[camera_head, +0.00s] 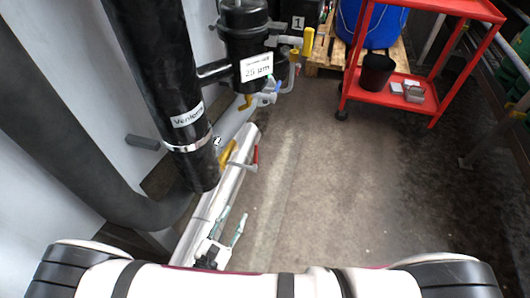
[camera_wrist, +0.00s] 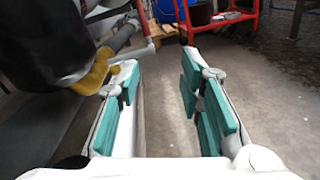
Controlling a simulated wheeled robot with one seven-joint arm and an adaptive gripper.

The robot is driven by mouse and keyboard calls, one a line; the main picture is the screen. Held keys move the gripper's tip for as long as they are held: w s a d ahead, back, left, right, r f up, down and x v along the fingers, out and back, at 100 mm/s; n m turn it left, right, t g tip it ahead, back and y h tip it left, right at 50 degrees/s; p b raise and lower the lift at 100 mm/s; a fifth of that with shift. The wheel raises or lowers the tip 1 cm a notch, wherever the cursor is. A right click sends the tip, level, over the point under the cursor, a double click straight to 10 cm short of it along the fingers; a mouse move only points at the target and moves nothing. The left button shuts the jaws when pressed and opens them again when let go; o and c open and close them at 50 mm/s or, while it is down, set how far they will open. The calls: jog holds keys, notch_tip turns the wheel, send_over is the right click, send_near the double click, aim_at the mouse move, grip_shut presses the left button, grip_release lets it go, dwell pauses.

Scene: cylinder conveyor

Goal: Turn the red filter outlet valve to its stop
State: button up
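The red valve handle (camera_head: 256,156) sits at the end of a grey stem beside the silver pipe (camera_head: 236,172), right of a yellow fitting (camera_head: 227,154).
A black filter housing (camera_head: 246,45) labelled 25 µm and a thick black pipe (camera_head: 165,75) stand left of and behind the valve. A yellow handle (camera_head: 308,42) is farther back. A red cart (camera_head: 415,98) stands at the right. The floor (camera_head: 320,190) right of the valve is clear.

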jog(key=w+d+r+m+g+h+p, duration=0.1)
jog(key=d+r+m+g+p, duration=0.1)
jog(key=r, duration=0.7)
jog(key=w+d+r+m+g+h+p, duration=0.1)
jog(key=d+r+m+g+p, duration=0.2)
jog(key=r, duration=0.7)
jog(key=d+r+m+g+h+p, duration=0.1)
jog(key=d+r+m+g+p, duration=0.2)
jog(key=r, duration=0.7)
jog(key=d+m+g, duration=0.2)
jog(key=m+g, duration=0.2)
jog(key=shift+w+d+m+h, duration=0.25)
jog(key=shift+w+m+h, duration=0.15)
